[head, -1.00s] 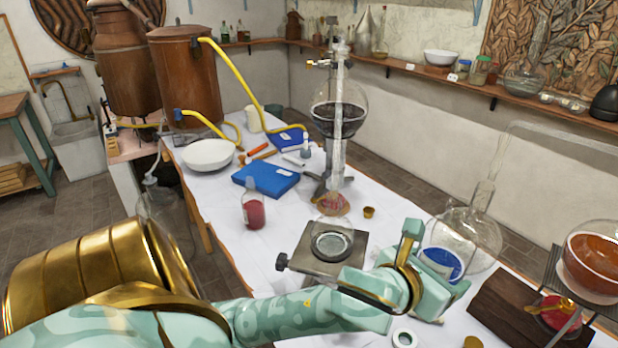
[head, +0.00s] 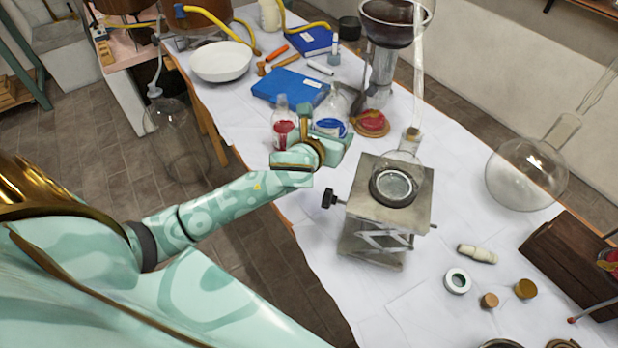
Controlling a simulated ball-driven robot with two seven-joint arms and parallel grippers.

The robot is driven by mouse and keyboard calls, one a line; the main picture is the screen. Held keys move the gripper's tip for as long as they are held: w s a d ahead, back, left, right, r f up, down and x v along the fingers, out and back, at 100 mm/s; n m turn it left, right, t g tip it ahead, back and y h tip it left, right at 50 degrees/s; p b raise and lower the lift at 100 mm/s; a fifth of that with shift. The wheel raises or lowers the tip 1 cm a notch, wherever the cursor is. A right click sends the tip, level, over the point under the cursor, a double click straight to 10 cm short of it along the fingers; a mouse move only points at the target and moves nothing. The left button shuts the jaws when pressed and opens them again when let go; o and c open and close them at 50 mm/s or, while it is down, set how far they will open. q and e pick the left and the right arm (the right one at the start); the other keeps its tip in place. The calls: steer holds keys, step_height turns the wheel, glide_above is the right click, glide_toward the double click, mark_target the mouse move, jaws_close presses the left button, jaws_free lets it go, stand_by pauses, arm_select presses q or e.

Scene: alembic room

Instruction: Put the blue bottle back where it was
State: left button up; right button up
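The blue bottle (head: 331,124) is a clear flask with blue liquid low inside. It is upright beside the bottle of red liquid (head: 285,130), on its right. My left gripper (head: 323,137) reaches in from the left with its fingers on either side of the blue bottle, and looks shut on it. The fingers hide part of its lower body, and I cannot tell whether its base touches the white-covered table (head: 310,235). My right gripper is not in view.
A red dish (head: 370,123) stands just right of the blue bottle, and a blue book (head: 290,87) lies behind it. A metal jack stand (head: 385,215) is in front right. A round glass flask (head: 528,172) stands at far right. The table's left edge is close to my arm.

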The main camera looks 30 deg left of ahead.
arm_select(q)
steer(key=w+a+f+b, duration=0.1)
steer(key=a+f, duration=0.1)
steer(key=f, duration=0.3)
steer(key=w+a+f+b, duration=0.1)
steer(key=a+f, duration=0.1)
steer(key=f, duration=0.4)
steer(key=w+a+f+b, duration=0.1)
steer(key=a+f, duration=0.1)
steer(key=f, duration=0.3)
steer(key=shift+a+f+b, duration=0.35)
steer(key=shift+a, duration=0.05)
steer(key=shift+f+b, duration=0.35)
steer(key=shift+f, duration=0.25)
step_height(320, 180, down, 3)
steer(key=shift+s+r+b, duration=0.1)
steer(key=shift+r+b, duration=0.1)
steer(key=shift+b, duration=0.65)
steer(key=shift+f, duration=0.35)
steer(key=shift+r, duration=0.15)
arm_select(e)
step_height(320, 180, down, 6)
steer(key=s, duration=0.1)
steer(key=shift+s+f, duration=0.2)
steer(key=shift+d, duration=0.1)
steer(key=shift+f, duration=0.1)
